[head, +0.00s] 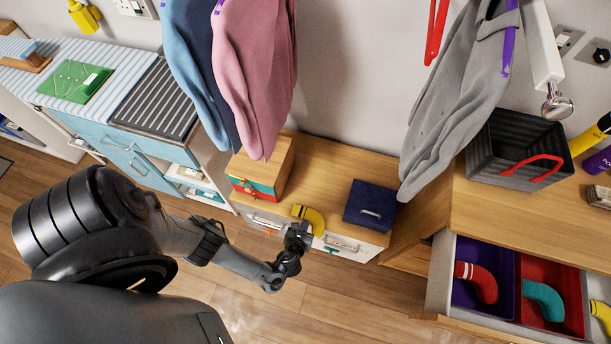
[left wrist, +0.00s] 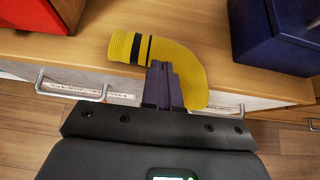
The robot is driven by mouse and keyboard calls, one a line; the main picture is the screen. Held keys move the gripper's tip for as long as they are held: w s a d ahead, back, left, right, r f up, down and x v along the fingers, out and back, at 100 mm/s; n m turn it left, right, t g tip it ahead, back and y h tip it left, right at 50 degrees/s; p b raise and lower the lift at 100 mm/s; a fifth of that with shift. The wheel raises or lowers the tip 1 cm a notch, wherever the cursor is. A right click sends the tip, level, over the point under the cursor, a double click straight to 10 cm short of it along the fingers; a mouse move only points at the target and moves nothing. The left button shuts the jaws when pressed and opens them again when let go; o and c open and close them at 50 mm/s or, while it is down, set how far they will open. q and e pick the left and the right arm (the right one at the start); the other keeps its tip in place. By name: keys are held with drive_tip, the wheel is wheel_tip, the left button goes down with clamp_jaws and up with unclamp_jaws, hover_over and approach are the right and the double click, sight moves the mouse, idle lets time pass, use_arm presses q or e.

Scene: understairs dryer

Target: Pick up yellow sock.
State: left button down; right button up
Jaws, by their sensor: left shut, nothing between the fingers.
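A yellow sock (head: 309,217) with dark stripes near its cuff lies on the low wooden bench (head: 328,165), at the front edge. It also shows in the left wrist view (left wrist: 185,68), bent, with the cuff to the left. My left gripper (head: 299,233) is at the sock's near side. Its fingers (left wrist: 163,82) are shut with nothing between them and overlap the middle of the sock in the wrist view; I cannot tell whether they touch it. Another yellow sock (head: 601,313) lies in the open drawer at the lower right. My right gripper is not in view.
A dark blue box (head: 371,205) stands right of the sock, and a wooden box with a red and teal front (head: 262,172) stands left. Drawers with handles (head: 342,245) are below. Clothes hang above. The open drawer (head: 440,270) holds red and teal socks in compartments.

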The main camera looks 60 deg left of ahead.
use_arm(q)
drive_tip(key=s+d, duration=0.5)
drive_tip(key=s, duration=0.2)
drive_tip(key=shift+d, duration=0.35)
drive_tip(key=c, duration=1.7)
unclamp_jaws()
drive_tip(key=shift+s+d, duration=0.25)
drive_tip(key=shift+s, duration=0.15)
drive_tip(key=o, duration=0.5)
drive_tip(key=shift+s+d, duration=0.25)
drive_tip(key=shift+s, duration=0.05)
drive_tip(key=shift+c, duration=0.2)
drive_tip(key=o, duration=1.2)
